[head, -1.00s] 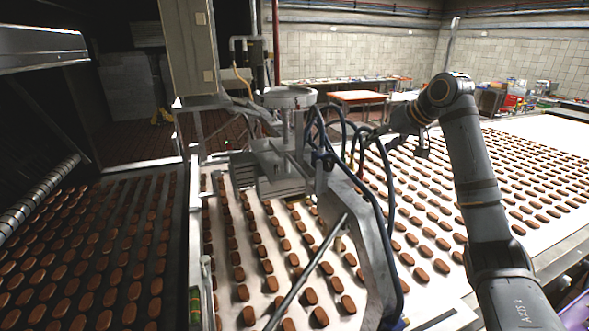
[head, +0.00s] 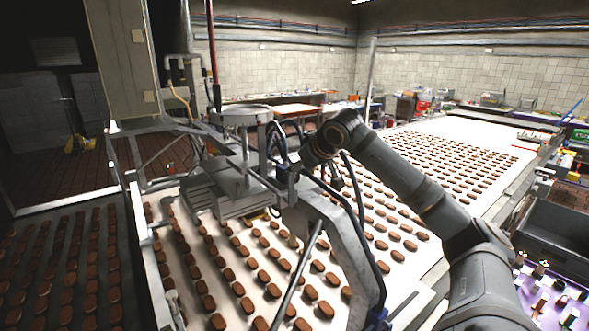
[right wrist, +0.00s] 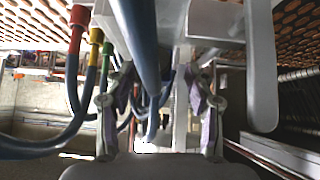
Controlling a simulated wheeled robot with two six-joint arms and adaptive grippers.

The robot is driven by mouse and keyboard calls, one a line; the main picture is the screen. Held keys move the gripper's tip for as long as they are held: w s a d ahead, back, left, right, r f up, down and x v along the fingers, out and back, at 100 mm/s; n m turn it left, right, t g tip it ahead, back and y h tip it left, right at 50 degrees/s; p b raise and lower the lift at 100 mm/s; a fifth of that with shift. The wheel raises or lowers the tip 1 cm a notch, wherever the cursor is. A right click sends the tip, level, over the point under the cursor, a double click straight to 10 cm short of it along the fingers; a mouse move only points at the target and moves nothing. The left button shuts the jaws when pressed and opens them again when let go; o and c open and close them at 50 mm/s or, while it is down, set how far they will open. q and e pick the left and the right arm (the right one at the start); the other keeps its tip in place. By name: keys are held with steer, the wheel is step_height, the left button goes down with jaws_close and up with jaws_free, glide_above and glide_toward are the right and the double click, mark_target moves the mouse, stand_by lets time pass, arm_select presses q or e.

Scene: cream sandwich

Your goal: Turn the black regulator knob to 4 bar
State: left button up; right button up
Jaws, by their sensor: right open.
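I cannot make out the black regulator knob in either view. The grey depositing machine (head: 225,190) stands over the conveyor in the head view, with a round disc on top and dark hoses at its right side. My right gripper (right wrist: 161,112) is open in the right wrist view, one finger on each side. My left gripper is not in view.
Hoses with red, yellow and green fittings (right wrist: 94,36) hang left of the right gripper. A grey metal bracket (right wrist: 261,70) stands close on its right. Rows of brown biscuits (head: 385,220) cover the white conveyor (head: 480,130). A grey crate (head: 560,235) stands at the right.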

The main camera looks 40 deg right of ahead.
mark_target(297, 177)
steer(key=shift+p+x, duration=0.55)
steer(key=shift+x, duration=0.55)
steer(key=shift+w+d+f, duration=0.2)
steer(key=shift+d+f, duration=0.05)
steer(key=shift+d, duration=0.15)
steer(key=shift+a, duration=0.1)
steer(key=shift+c, duration=1.1)
jaws_close()
steer(key=y+b, duration=0.1)
steer(key=b, duration=0.1)
steer(key=shift+f+m+b, duration=0.3)
steer(key=shift+m+b, duration=0.1)
steer(key=shift+r+y+b, duration=0.1)
steer(key=shift+y+b, duration=0.2)
steer(key=shift+y, duration=0.1)
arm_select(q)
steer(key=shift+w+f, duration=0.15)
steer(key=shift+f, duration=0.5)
arm_select(e)
steer(key=shift+r, duration=0.2)
